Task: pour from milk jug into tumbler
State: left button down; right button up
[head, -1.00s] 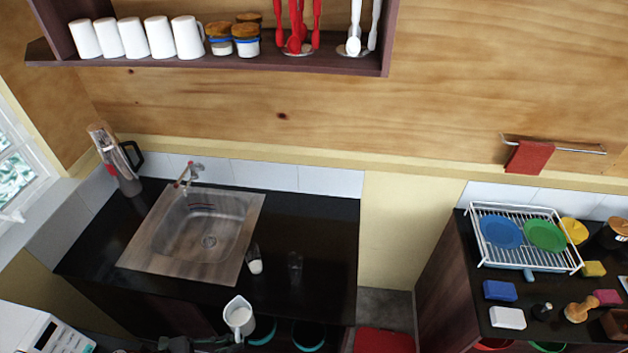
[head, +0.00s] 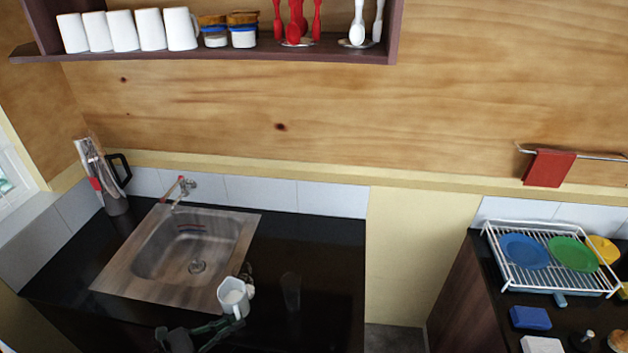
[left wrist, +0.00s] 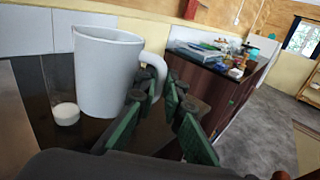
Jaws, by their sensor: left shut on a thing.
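The white milk jug (head: 233,297) is off the counter's front edge side, above the black counter, with its mouth up and white inside. My left gripper (head: 230,322) is shut on the jug's handle. In the left wrist view the green fingers (left wrist: 147,88) close around the handle of the jug (left wrist: 105,75), which stands roughly upright. A clear tumbler (head: 291,290) looks empty on the counter, right of the jug. A second glass (head: 248,281) is mostly hidden behind the jug; in the left wrist view a glass (left wrist: 62,98) has white in its bottom. My right gripper is not in view.
A steel sink (head: 187,250) with a tap (head: 180,190) lies left of the jug. The counter (head: 320,245) behind the clear tumbler is free. A dish rack (head: 550,258) stands on the right counter.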

aim_at(290, 284)
jog(key=k, duration=0.5)
jog(key=z, duration=2.25)
jog(key=k, duration=1)
jog(key=u, duration=1.45)
jog(key=i, duration=0.5)
